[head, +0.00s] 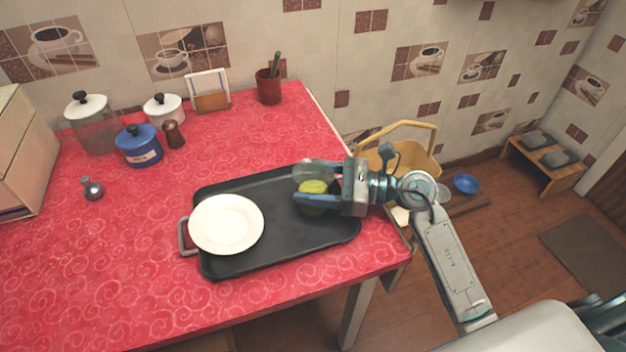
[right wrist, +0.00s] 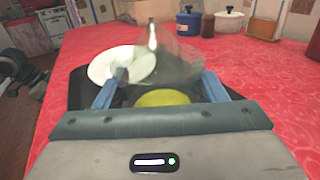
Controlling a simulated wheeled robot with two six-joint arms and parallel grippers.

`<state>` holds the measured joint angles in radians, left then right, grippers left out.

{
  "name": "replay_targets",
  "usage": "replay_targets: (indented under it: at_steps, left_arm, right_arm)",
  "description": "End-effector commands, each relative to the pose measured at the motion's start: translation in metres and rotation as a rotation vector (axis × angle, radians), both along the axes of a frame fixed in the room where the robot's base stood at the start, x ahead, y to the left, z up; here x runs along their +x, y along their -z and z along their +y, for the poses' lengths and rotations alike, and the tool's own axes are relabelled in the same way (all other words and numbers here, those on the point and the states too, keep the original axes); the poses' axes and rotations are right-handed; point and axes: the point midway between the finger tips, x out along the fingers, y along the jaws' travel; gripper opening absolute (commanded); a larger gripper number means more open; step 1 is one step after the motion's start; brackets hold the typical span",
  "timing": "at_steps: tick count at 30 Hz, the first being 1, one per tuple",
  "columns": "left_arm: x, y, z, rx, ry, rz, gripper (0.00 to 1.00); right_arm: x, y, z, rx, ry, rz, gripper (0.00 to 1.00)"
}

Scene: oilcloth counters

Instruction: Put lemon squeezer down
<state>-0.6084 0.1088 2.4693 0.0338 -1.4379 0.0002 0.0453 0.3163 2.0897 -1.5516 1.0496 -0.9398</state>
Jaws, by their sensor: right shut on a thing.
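The lemon squeezer (head: 313,187) has a yellow-green part and a clear, see-through part. It is between the blue fingers of my right gripper (head: 318,188), which is shut on it. It is over the right half of a black tray (head: 280,250); I cannot tell if it touches the tray. In the right wrist view, the clear cone-shaped part (right wrist: 175,65) rises beyond the yellow-green part (right wrist: 165,98), between both fingertips (right wrist: 160,90). My left gripper is not in view.
A white plate (head: 227,224) lies on the tray's left half. The tray is on a red patterned counter (head: 120,270). A blue pot (head: 139,147), glass jar (head: 95,128) and brown shaker (head: 173,134) stand at the back left. The counter's front left is clear.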

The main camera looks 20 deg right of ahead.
Motion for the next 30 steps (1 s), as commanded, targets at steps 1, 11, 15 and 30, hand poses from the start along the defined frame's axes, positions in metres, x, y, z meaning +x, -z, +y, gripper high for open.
replay_targets:
  at_steps: [1, 11, 15, 30]
  left_arm:
    - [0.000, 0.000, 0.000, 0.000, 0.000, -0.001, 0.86]
    - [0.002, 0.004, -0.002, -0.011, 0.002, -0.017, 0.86]
    - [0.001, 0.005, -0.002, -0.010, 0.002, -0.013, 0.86]
    - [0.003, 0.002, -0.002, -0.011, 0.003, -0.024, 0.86]
  right_arm:
    - [0.000, -0.001, 0.000, 0.000, 0.000, -0.001, 0.34]
    - [0.000, 0.002, 0.000, 0.000, 0.000, -0.001, 0.80]
    - [0.000, 0.002, 0.000, 0.000, 0.000, -0.001, 0.86]
    - [-0.009, 0.002, -0.019, -0.006, 0.001, -0.001, 0.86]
